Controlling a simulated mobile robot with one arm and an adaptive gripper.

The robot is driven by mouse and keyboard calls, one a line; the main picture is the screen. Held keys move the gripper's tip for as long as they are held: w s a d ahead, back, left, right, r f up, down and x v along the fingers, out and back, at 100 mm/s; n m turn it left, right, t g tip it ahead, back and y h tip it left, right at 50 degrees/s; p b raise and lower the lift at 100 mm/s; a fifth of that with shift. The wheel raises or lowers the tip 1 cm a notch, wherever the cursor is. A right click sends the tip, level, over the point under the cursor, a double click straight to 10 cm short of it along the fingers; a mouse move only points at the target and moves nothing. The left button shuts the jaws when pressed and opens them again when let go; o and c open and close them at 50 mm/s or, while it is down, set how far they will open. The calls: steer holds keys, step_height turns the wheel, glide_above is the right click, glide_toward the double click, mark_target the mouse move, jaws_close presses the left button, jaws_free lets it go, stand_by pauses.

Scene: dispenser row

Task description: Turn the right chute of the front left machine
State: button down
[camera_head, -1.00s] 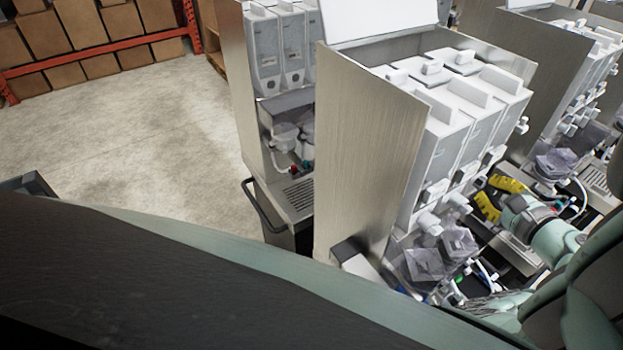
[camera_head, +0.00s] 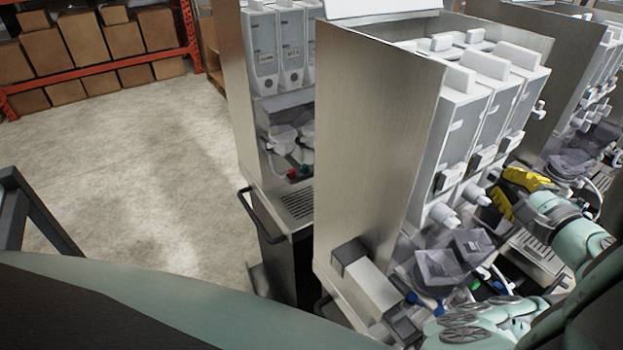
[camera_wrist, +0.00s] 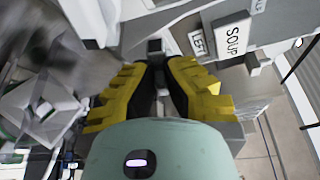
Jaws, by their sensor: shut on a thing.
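The front left machine (camera_head: 378,130) has a brushed metal side panel and three pale canisters (camera_head: 462,130) in a row. White chutes stick out below them; the left chute (camera_head: 441,213) and middle chute (camera_head: 475,194) show clearly. My gripper (camera_head: 499,188), with yellow and black fingers, is at the right end of this row. Its fingers hide most of the right chute there. In the wrist view my gripper (camera_wrist: 158,68) is shut on a small part between its fingertips, with a dark square end (camera_wrist: 155,46) showing beyond them. I take this part for the right chute; its turn angle cannot be told.
Grey translucent cups (camera_head: 440,267) with hoses sit below the chutes, close under my arm. Tags reading SOUP (camera_wrist: 234,38) and LEFT (camera_wrist: 198,42) are beside the fingers. Another machine (camera_head: 278,110) stands behind left. Open floor (camera_head: 130,170) lies left.

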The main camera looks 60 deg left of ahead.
steer(key=shift+s+a, duration=0.1)
steer(key=c, duration=1)
jaws_free()
steer(key=shift+d+r, duration=0.1)
steer(key=shift+d, duration=0.4)
steer(key=v, duration=1.1)
steer(key=shift+s, duration=0.2)
